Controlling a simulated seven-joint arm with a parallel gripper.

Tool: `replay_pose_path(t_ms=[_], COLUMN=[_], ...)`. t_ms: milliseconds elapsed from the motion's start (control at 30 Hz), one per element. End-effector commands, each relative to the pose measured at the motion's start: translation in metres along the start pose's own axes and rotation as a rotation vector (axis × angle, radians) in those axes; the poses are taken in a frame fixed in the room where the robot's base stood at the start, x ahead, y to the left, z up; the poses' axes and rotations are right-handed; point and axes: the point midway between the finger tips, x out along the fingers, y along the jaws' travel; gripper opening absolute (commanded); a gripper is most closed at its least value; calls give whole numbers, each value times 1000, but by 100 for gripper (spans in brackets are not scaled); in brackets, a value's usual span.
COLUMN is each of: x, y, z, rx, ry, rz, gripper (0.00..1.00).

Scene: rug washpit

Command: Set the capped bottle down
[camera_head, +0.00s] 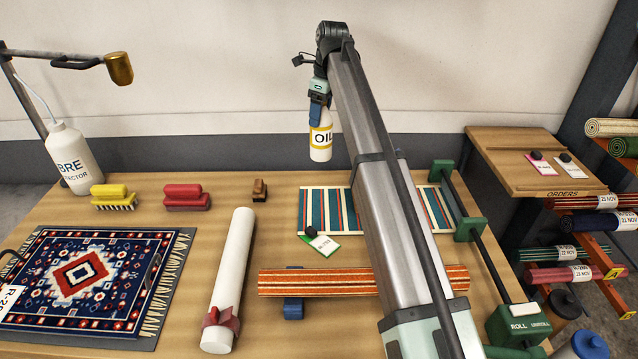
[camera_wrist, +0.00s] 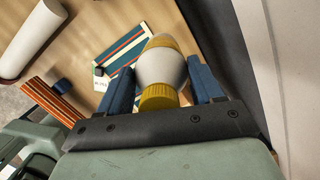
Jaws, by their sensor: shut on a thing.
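The capped bottle (camera_head: 321,142) is white, with a yellow-edged label reading "OIL". It hangs upright below my gripper (camera_head: 318,100), near the back edge of the wooden table (camera_head: 150,200). Its base shows clear of the tabletop in the head view. In the wrist view the bottle (camera_wrist: 162,68) sits between the two blue fingers of my gripper (camera_wrist: 163,88), with its yellow cap towards the palm. The fingers are shut on it. The cap is hidden by the fingers in the head view.
A striped textile (camera_head: 327,208) with a tag lies in front of the bottle. Left of it are a small brush (camera_head: 259,190), a red brush (camera_head: 187,197), a yellow brush (camera_head: 113,197) and a white spray bottle (camera_head: 75,160). A white roll (camera_head: 232,270) lies nearer. Bare wood shows between them.

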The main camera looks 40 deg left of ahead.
Motion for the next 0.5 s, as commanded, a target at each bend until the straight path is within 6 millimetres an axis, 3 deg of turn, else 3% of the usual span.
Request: replay_pose_path(t_ms=[167, 500], x=[11, 59], y=[-2, -1], z=[6, -2], rx=[-5, -4], ry=[0, 0], rz=[1, 1], gripper=[0, 0])
